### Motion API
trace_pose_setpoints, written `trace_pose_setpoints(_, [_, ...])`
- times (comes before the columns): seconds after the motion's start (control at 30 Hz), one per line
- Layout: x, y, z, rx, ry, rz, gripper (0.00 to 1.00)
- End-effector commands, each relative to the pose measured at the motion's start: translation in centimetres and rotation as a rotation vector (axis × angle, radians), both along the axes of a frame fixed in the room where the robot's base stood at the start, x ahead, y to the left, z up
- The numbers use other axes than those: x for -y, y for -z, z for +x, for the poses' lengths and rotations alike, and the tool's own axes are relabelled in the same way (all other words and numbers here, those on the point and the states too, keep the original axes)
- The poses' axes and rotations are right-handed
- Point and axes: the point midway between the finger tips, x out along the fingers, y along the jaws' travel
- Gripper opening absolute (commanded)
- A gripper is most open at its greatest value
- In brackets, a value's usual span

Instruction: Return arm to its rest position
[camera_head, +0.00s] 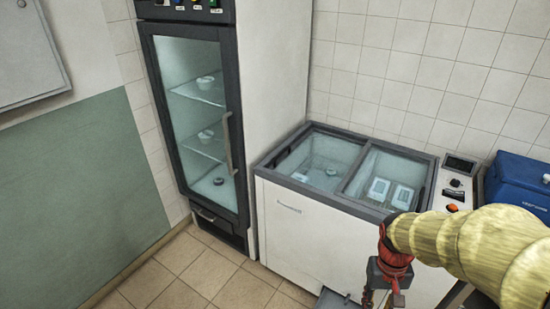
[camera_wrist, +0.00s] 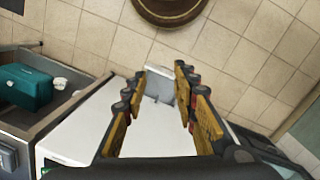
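My arm (camera_head: 470,242) comes in from the right edge of the head view, with yellow ribbed links and a red joint. My gripper (camera_head: 385,298) hangs down in front of the chest freezer and is partly cut off by the bottom edge. In the wrist view my gripper (camera_wrist: 163,78) has its two yellow and black fingers spread apart. Nothing is held between them. A small grey flap (camera_wrist: 160,88) shows beyond the fingertips, apart from them.
The chest freezer (camera_head: 300,225) with glass lids stands close behind my gripper. A tall glass-door fridge (camera_head: 232,150) stands left of it. A blue cooler box (camera_head: 515,185) is at the right. Tiled floor (camera_head: 195,270) is free at the lower left.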

Motion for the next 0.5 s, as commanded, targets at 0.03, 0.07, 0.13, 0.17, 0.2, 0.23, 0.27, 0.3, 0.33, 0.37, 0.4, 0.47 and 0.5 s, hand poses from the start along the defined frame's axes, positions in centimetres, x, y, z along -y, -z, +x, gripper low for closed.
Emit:
trace_pose_setpoints(0.03, [-0.8,-1.7,-0.6,0.036,-0.002,0.000,0.29])
trace_pose_setpoints(0.07, [-1.3,-2.6,-0.9,0.057,-0.004,0.002,0.29])
trace_pose_setpoints(0.13, [-2.3,-4.5,-1.7,0.105,-0.010,0.007,0.29])
trace_pose_setpoints(0.17, [-2.7,-5.3,-2.1,0.126,-0.014,0.008,0.29])
trace_pose_setpoints(0.2, [-3.3,-6.4,-2.5,0.158,-0.020,0.010,0.29])
trace_pose_setpoints(0.23, [-3.7,-7.1,-2.8,0.183,-0.025,0.010,0.29])
trace_pose_setpoints(0.27, [-4.1,-7.9,-3.0,0.211,-0.029,0.012,0.29])
trace_pose_setpoints(0.3, [-4.5,-8.9,-3.4,0.248,-0.038,0.012,0.29])
trace_pose_setpoints(0.33, [-4.9,-9.7,-3.6,0.277,-0.046,0.012,0.29])
trace_pose_setpoints(0.37, [-5.2,-10.4,-3.8,0.306,-0.053,0.011,0.29])
trace_pose_setpoints(0.4, [-5.6,-11.4,-4.1,0.344,-0.063,0.010,0.29])
trace_pose_setpoints(0.47, [-6.1,-13.0,-4.4,0.404,-0.081,0.006,0.29])
trace_pose_setpoints(0.5, [-6.3,-13.9,-4.6,0.438,-0.091,0.005,0.29])
